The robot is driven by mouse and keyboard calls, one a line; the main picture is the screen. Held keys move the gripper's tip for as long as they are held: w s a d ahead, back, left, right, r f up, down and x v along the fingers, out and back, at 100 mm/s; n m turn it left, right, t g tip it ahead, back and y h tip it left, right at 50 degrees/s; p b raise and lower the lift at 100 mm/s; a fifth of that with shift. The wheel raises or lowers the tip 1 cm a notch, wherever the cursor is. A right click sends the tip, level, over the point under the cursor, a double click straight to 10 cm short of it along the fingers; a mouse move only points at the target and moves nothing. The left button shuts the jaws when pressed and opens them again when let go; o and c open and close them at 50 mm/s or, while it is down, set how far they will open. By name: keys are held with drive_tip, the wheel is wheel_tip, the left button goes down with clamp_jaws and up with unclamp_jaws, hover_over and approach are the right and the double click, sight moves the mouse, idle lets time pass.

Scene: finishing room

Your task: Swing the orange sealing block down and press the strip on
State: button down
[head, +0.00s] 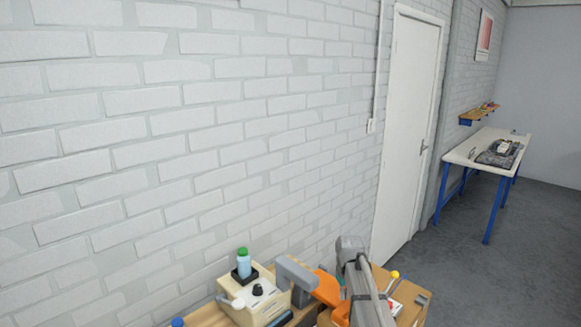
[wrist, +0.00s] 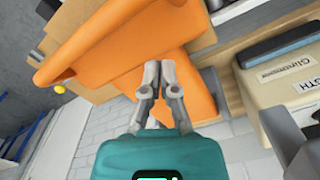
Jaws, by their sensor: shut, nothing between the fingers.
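The orange sealing block (wrist: 118,40) fills the upper middle of the wrist view, with a broad arm and a lower part (wrist: 190,95) beneath it. In the head view the orange part (head: 327,289) shows beside a grey arm, partly hidden by my own arm. My gripper (wrist: 158,66) has its fingers together and empty, with the tips over or against the orange surface; I cannot tell whether they touch. In the head view my fingertips are hidden. I cannot make out the strip in either view.
A cream machine housing (wrist: 285,85) with labels stands at the right of the wrist view. In the head view a bottle with a green cap (head: 243,264) stands on the machine. A yellow knob (head: 394,275) is at the right. A blue-legged table (head: 470,150) stands far off beyond the door.

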drive_tip(key=shift+f+b, duration=1.35)
idle(1.6)
idle(1.0)
drive_tip(key=shift+r+p, duration=3.5)
drive_tip(key=shift+p, duration=0.05)
drive_tip(key=s+f+m+b, duration=0.1)
drive_tip(key=s+m, duration=0.2)
drive_tip(key=s, duration=1.8)
drive_tip(key=shift+a+f, duration=0.2)
drive_tip(key=shift+s, duration=0.1)
